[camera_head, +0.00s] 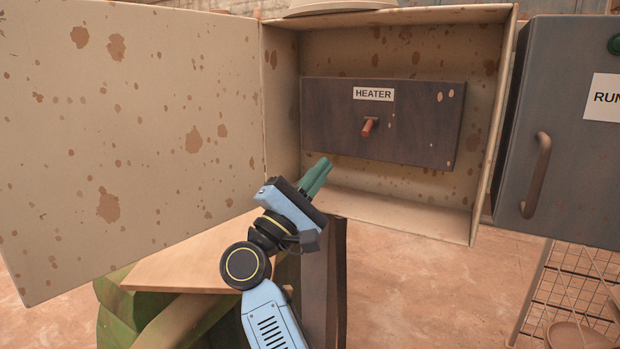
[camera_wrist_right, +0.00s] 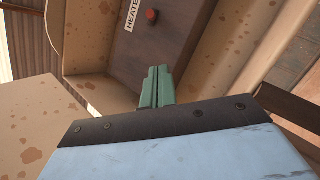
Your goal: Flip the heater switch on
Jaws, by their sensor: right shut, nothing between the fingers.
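The heater switch (camera_head: 368,126) is a small reddish lever on a dark panel (camera_head: 420,128) labelled HEATER, inside an open beige box. It also shows in the right wrist view (camera_wrist_right: 151,16), seen nearly end-on. In the head view the lever sticks out from the panel with its tip slanting slightly down. My right gripper (camera_head: 323,168) has green fingers, shut and empty, and is in front of the box's lower left, below and left of the switch. In the right wrist view the shut fingers (camera_wrist_right: 158,72) point toward the panel, apart from the lever. My left gripper is not in view.
The box's spotted beige door (camera_head: 130,130) stands open to the left. The box's side walls and floor (camera_head: 400,212) surround the panel. At the right is a grey cabinet (camera_head: 570,130) with a handle (camera_head: 537,175), a RUN label and a green button (camera_head: 615,44).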

